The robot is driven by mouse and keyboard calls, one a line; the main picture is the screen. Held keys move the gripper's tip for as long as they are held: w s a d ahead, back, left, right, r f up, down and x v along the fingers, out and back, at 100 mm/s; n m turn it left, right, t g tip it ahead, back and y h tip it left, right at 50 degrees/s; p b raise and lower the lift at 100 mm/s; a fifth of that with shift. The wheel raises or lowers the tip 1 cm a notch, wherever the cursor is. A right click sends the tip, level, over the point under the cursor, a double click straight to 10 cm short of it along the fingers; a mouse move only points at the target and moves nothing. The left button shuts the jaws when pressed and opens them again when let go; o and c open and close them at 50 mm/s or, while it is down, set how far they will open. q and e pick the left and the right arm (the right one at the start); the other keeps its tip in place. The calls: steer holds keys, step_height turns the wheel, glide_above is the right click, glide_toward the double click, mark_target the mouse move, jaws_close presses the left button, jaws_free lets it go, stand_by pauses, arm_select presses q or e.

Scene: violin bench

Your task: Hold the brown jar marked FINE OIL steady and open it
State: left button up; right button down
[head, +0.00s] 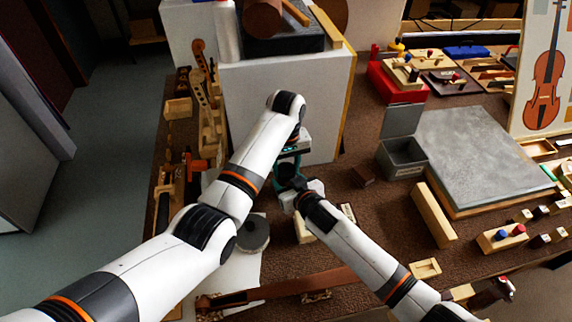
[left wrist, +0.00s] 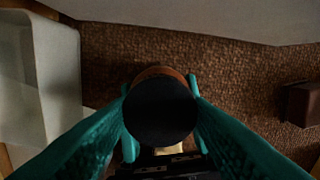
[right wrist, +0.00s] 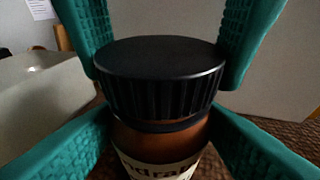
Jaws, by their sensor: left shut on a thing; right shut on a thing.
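A brown jar (right wrist: 165,138) with a ribbed black screw lid (right wrist: 160,75) stands upright between my grippers. Its pale label (right wrist: 158,170) is partly hidden; the letters that show look like "ndra", and I cannot read FINE OIL. My right gripper (right wrist: 160,120) is shut on the jar's body from the side. My left gripper (left wrist: 160,88) comes from above, its teal fingers shut on either side of the lid, which shows as a black disc (left wrist: 160,112) in the left wrist view. In the head view the grippers meet near the white block and hide most of the jar.
A large white block (head: 270,100) stands close behind the grippers. A grey open box (head: 402,158) and a grey slab (head: 480,150) lie to the right. A small dark brown block (head: 363,176) is nearby. Wooden pieces and tools line the left edge and front of the brown bench.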

arm_select(q)
steer(key=n, duration=0.3)
arm_select(e)
steer(key=shift+f, duration=0.1)
arm_select(q)
steer(key=o, duration=1.1)
